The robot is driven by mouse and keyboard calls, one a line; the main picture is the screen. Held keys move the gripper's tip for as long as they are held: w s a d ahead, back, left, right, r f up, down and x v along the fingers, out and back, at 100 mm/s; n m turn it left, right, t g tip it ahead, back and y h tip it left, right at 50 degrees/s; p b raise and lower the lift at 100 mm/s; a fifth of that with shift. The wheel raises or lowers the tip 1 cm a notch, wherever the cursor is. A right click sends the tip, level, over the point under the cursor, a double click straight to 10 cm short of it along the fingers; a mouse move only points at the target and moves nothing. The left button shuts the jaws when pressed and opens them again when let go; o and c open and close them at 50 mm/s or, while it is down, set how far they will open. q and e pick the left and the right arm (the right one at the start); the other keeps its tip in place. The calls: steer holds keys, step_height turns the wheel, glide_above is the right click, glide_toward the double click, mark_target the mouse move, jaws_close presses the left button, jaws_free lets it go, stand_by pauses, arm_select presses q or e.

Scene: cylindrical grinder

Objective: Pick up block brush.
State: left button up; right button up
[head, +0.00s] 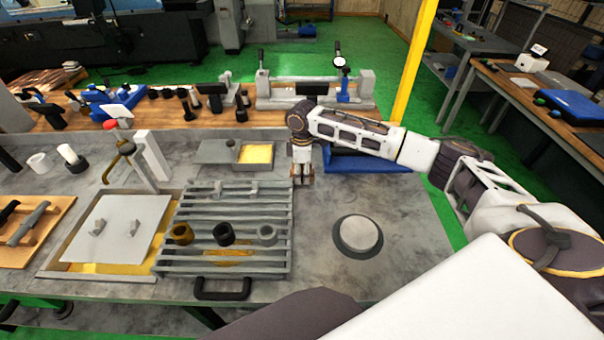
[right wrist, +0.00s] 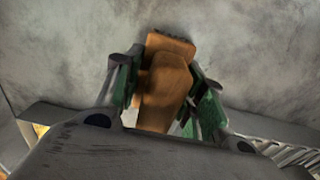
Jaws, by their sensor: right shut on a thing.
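The block brush (right wrist: 166,85) is an orange-brown wooden block with a dark edge at its far end, seen in the right wrist view. My right gripper (right wrist: 165,100) has its green-padded fingers on both sides of the brush and is shut on it. In the head view my right gripper (head: 302,176) points down over the grey table, between the slatted rack and the blue tray. The brush is small there and mostly hidden by the gripper. My left gripper is not in view.
A slatted rack (head: 200,262) with several rings stands left of the gripper. A blue tray (head: 372,163) lies behind it to the right. A round white disc (head: 358,234) sits on the table to the right. A yellow post (head: 414,60) rises behind my right arm. The table around the disc is clear.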

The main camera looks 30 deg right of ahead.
steer(key=shift+c, duration=1.2)
steer(key=shift+r, duration=0.1)
steer(key=shift+r+b, duration=0.3)
steer(key=shift+r, duration=4.65)
